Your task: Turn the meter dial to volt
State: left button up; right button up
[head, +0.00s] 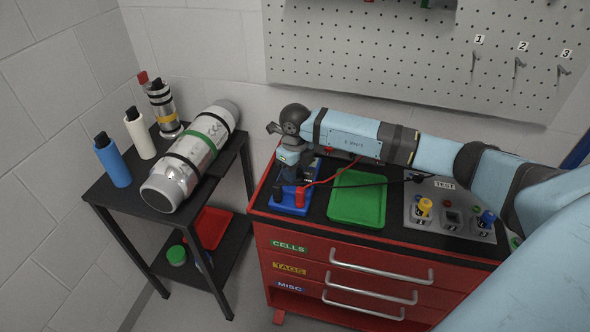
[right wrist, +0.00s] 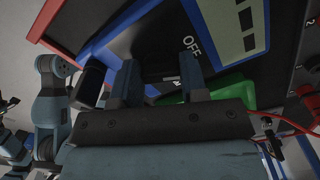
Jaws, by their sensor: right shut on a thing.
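The blue meter (head: 289,208) lies on the black top of the red cabinet, at its left end. It also shows in the right wrist view (right wrist: 168,12), with a pale screen and the word OFF beside the dial area. My right gripper (head: 289,190) points down onto the meter and hides most of its face. In the right wrist view its two fingers (right wrist: 162,78) straddle the dark dial, which I cannot make out clearly between them. I cannot read the dial's pointer or a volt mark. My left gripper is not in view.
Red and black leads run from the meter. A green tray (head: 357,198) lies beside it, and a grey TEST panel (head: 448,216) with yellow and blue parts is further right. A black side table (head: 116,206) with bottles and a large cylinder (head: 192,157) stands at left.

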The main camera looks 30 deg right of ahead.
jog(key=shift+d+m, duration=0.1)
jog(key=shift+m, duration=1.9)
jog(key=o, duration=0.9)
jog(key=shift+o, duration=0.2)
jog(key=shift+r, duration=0.15)
notch_tip(320, 180, up, 14)
jog(key=shift+f, duration=0.2)
jog(key=shift+f, duration=0.1)
